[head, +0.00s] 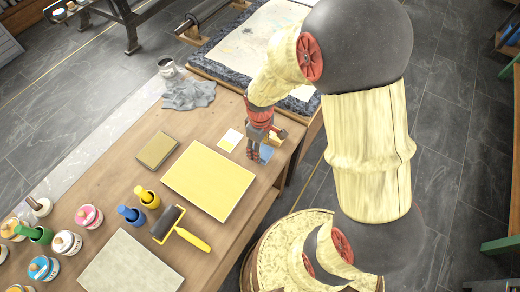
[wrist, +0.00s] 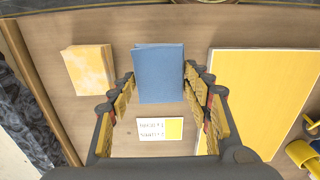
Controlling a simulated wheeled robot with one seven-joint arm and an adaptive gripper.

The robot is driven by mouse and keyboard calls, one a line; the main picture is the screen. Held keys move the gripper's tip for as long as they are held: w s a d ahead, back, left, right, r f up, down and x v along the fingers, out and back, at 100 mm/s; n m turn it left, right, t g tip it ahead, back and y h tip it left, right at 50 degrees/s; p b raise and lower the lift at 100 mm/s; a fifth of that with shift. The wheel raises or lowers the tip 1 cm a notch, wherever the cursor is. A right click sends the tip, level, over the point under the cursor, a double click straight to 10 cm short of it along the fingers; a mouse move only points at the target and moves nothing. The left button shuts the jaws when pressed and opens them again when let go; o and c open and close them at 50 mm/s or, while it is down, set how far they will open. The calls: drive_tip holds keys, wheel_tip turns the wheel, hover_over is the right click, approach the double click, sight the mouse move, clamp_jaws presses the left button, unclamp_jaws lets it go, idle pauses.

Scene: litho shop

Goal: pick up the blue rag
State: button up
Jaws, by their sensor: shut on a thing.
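The blue rag (wrist: 160,72) is a folded blue rectangle between the fingers of my gripper (wrist: 159,84) in the wrist view. My gripper is shut on it, with one finger at each side edge. In the head view my gripper (head: 252,154) points down over the right edge of the wooden table, and a blue patch of the rag (head: 266,153) shows beside the fingertips. I cannot tell whether the rag is clear of the table top.
A white and yellow card (wrist: 160,129) and a pale orange block (wrist: 88,70) lie close by. A yellow plate (head: 208,180), a roller (head: 168,222), a grey cloth (head: 188,93) and several ink tins stand on the table (head: 185,140). A press bed (head: 255,45) adjoins behind.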

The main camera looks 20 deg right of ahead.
drive_tip(key=s+r, duration=0.1)
drive_tip(key=r, duration=0.1)
drive_tip(key=s+r+p, duration=0.1)
drive_tip(key=s+r, duration=0.1)
drive_tip(key=s+r+p, duration=0.1)
drive_tip(key=r, duration=0.1)
drive_tip(key=shift+s+d+r, duration=0.15)
drive_tip(key=shift+s+d, duration=0.1)
drive_tip(key=shift+s, duration=0.05)
drive_tip(key=s+r+p, duration=0.2)
drive_tip(key=s+r, duration=0.1)
drive_tip(key=s, duration=0.6)
drive_tip(key=shift+s+d+r+p, duration=0.2)
drive_tip(key=shift+d+r+p, duration=0.15)
drive_tip(key=shift+d+p, duration=0.1)
drive_tip(key=o, duration=0.4)
drive_tip(key=shift+c, duration=0.9)
